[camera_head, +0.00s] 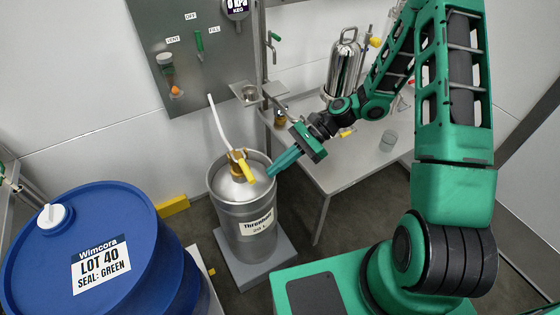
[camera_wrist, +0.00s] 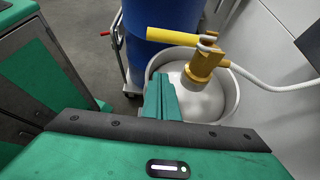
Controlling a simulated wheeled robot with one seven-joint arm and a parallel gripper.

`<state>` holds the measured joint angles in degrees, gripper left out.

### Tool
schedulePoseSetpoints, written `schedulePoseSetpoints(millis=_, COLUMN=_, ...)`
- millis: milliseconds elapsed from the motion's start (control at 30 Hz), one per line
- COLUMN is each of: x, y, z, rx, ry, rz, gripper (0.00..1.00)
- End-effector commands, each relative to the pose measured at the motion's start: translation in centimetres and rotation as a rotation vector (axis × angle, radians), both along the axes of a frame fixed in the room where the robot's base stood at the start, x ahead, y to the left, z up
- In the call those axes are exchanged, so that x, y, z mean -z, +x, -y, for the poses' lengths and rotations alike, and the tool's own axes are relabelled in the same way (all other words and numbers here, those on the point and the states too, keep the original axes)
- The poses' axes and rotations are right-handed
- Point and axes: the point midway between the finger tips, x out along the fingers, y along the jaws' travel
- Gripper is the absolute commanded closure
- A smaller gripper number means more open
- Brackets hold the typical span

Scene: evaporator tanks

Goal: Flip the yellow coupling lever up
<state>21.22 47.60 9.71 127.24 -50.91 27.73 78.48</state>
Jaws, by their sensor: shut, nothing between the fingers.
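The yellow coupling lever (camera_head: 246,171) is on a brass coupling (camera_head: 236,156) on top of the grey metal keg (camera_head: 250,221). In the head view the lever slants down toward the front right. In the wrist view the lever (camera_wrist: 172,36) sticks out to the left from the brass coupling (camera_wrist: 204,66). A white hose (camera_head: 218,122) runs up from the coupling. My gripper (camera_head: 272,172) is shut and empty, its green fingertips at the keg's right rim, to the right of the lever and apart from it. In the wrist view my fingers (camera_wrist: 161,98) are over the near rim, below the lever.
A blue drum (camera_head: 130,230) labelled LOT 40 stands to the left. A grey panel (camera_head: 200,55) with valves is behind the keg.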

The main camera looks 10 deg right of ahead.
Motion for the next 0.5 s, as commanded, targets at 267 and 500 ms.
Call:
schedulePoseSetpoints(millis=267, x=2.4, y=-1.1, z=-4.0, rx=-0.003, ry=0.000, rz=-0.003, gripper=1.00)
schedulePoseSetpoints(millis=500, x=0.6, y=-1.3, z=-5.1, rx=0.000, ry=0.000, rz=0.002, gripper=1.00)
